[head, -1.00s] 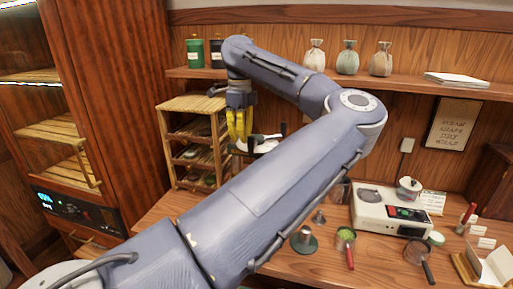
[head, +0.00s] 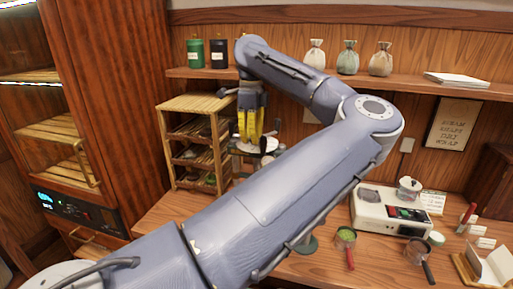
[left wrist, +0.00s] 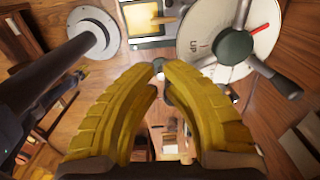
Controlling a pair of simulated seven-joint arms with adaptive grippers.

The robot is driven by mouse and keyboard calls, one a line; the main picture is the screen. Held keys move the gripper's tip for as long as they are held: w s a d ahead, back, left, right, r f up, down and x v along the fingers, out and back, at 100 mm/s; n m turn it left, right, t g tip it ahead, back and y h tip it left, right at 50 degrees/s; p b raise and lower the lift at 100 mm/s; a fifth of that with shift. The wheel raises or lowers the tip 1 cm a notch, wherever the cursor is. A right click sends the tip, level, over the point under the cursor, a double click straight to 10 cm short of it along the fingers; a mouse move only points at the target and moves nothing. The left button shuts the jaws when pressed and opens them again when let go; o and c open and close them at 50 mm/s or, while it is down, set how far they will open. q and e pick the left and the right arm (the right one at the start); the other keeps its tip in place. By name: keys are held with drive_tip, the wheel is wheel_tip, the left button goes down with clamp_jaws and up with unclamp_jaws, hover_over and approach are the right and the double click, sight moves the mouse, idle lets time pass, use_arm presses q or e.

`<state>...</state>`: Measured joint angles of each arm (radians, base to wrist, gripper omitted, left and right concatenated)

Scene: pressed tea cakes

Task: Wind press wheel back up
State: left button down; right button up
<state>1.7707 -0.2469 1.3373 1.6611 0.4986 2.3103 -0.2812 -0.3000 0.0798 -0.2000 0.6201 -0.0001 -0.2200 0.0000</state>
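In the head view the dial (head: 246,147) is partly hidden behind my left gripper (head: 250,128). The yellow fingers of that gripper (left wrist: 160,68) curve together just left of the hub. Their tips are close, with a small grey piece between them, perhaps a spoke end. Whether they grip it is unclear. My right gripper is out of view.
A wooden rack (head: 196,102) stands left of the press. A white scale (head: 370,207), a green-filled cup (head: 346,236) and a strainer (head: 417,249) are on the counter to the right. A shelf (head: 420,86) with pouches runs above. My left arm covers the middle of the counter.

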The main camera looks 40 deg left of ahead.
sight(265, 138)
use_arm(q)
drive_tip(key=shift+w+d, duration=0.25)
drive_tip(key=shift+d, duration=0.25)
drive_tip(key=shift+w+d+f, duration=0.1)
drive_tip(key=shift+w+d, duration=1.2)
drive_tip(key=shift+d, duration=0.05)
drive_tip(key=shift+w+d, duration=0.3)
drive_tip(key=shift+w, duration=0.75)
drive_tip(key=shift+w+d, duration=0.25)
drive_tip(key=shift+w, duration=0.8)
drive_tip(key=shift+s+d, duration=0.1)
drive_tip(key=shift+s, duration=0.1)
drive_tip(key=shift+s+d, duration=0.1)
drive_tip(key=shift+s, duration=0.6)
